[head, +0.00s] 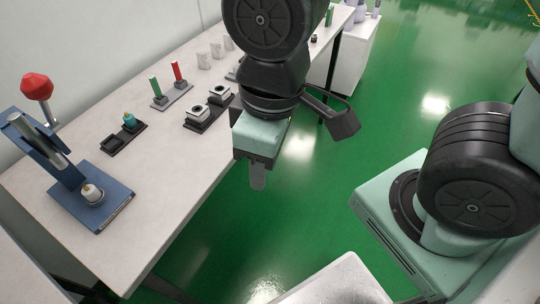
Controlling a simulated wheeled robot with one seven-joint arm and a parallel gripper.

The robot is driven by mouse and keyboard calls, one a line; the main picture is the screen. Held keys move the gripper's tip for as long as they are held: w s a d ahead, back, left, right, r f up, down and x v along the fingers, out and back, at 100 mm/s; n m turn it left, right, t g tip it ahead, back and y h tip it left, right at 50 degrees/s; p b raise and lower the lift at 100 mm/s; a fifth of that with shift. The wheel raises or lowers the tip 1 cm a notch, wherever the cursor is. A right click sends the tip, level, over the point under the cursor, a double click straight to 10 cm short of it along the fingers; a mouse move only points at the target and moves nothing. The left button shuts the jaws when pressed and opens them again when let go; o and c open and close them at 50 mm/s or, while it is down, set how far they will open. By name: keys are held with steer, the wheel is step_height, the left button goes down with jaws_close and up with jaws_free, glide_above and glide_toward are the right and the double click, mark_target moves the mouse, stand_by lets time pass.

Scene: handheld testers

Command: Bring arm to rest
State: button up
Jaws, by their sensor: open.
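My gripper (257,176) hangs from my black arm near the middle of the head view, pointing down past the front edge of the white table (190,195). One finger shows below its pale green body; the other cannot be clearly made out. I see nothing held in it. The arm hides part of the table's far end.
A blue press (95,205) with a red knob stands at the near left of the table. Black trays (123,139) with small parts, a green and a red stick (177,72) and white cups (203,56) stand behind.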

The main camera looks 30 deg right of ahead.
steer(key=shift+s+d+r+m, duration=0.15)
steer(key=shift+s+d+m, duration=0.05)
steer(key=shift+s+m, duration=0.3)
steer(key=shift+w, duration=0.1)
